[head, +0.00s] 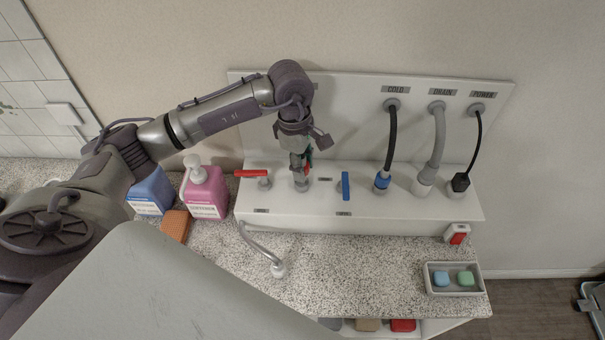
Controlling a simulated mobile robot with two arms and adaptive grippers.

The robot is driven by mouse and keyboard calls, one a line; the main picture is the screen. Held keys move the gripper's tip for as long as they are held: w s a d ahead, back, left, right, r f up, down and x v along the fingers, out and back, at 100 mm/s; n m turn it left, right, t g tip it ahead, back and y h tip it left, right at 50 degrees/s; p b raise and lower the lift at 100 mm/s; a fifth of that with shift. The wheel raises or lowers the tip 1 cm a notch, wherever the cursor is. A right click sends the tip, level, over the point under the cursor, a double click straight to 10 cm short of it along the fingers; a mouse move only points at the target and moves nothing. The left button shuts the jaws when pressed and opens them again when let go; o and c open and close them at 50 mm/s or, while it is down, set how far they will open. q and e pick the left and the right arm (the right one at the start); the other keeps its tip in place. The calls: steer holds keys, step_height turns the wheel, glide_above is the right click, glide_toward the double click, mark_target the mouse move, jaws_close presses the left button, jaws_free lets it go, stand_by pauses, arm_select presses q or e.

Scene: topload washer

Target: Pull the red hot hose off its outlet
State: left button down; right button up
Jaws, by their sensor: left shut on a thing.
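My left gripper (302,160) points down over the hot outlet (301,185) on the white ledge. The gripper and wrist hide most of this hose. I cannot tell whether its end is still seated on the outlet. The red-handled valve (250,173) is just left of the outlet, its handle lying sideways. The blue-handled valve (345,185) is to the right, its handle pointing front to back. My right gripper is not in view.
A pink bottle (205,190), blue bottle (152,192) and orange sponge (176,225) are left. A tray (440,289) sits front right.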

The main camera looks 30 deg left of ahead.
arm_select(q)
steer(key=shift+r+p, duration=0.45)
steer(key=shift+r, duration=1.05)
